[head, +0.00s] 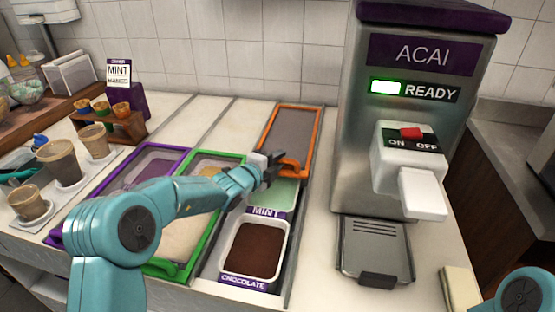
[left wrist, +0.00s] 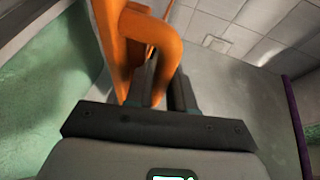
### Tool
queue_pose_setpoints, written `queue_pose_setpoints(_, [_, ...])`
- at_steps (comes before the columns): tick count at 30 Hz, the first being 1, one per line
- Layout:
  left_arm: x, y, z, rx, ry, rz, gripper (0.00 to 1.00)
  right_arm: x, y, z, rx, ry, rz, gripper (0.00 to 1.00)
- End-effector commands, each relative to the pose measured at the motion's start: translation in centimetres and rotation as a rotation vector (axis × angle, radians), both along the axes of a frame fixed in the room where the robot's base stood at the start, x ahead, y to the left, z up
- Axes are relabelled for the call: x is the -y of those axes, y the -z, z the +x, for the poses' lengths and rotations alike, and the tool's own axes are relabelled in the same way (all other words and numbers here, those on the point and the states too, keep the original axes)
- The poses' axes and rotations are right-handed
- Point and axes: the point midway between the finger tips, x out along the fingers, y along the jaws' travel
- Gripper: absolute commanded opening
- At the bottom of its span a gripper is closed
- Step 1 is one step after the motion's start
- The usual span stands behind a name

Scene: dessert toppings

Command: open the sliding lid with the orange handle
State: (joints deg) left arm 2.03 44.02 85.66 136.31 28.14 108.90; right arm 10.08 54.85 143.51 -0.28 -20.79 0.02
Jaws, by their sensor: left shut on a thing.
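The orange-framed sliding lid (head: 318,137) with a grey panel lies at the back of its track. Its orange handle (head: 293,172) is at the lid's near end and fills the upper middle of the left wrist view (left wrist: 155,38). My left gripper (head: 272,168) is shut on the handle, and its dark fingers (left wrist: 160,88) sit at the handle in the left wrist view. In front of the lid, a pale green mint tray (head: 285,195) is partly uncovered, and a dark brown chocolate tray (head: 257,247) lies open. My right gripper is out of view.
Purple-framed (head: 185,152) and green-framed (head: 240,158) lids lie to the left, under my left arm. The acai machine (head: 350,190) stands close on the right.

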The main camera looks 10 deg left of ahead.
Motion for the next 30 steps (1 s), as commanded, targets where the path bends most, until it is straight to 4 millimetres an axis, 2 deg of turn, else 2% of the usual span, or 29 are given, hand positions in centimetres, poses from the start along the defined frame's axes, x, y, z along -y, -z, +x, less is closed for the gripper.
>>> queue_pose_setpoints(5, [0.0,-0.4,0.6,0.002,0.0,0.0,0.0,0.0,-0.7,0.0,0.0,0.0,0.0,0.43])
queue_pose_setpoints(9, [0.1,-0.9,2.6,0.001,0.001,0.0,0.0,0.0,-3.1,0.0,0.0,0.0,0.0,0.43])
queue_pose_setpoints(13, [0.1,-0.6,4.2,0.002,0.001,0.001,0.0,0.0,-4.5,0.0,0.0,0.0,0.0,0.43])
queue_pose_setpoints(17, [0.0,-0.3,4.8,0.002,0.0,0.0,0.0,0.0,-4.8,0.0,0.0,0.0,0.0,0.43])
queue_pose_setpoints(25, [0.0,-0.1,4.8,0.004,0.0,0.001,0.0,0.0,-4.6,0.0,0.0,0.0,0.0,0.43])
queue_pose_setpoints(26, [0.0,-0.1,4.8,0.004,0.0,0.001,0.28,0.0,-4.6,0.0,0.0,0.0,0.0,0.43])
queue_pose_setpoints(30, [0.0,-0.1,4.8,0.002,0.0,0.0,0.28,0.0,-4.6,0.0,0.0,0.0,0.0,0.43])
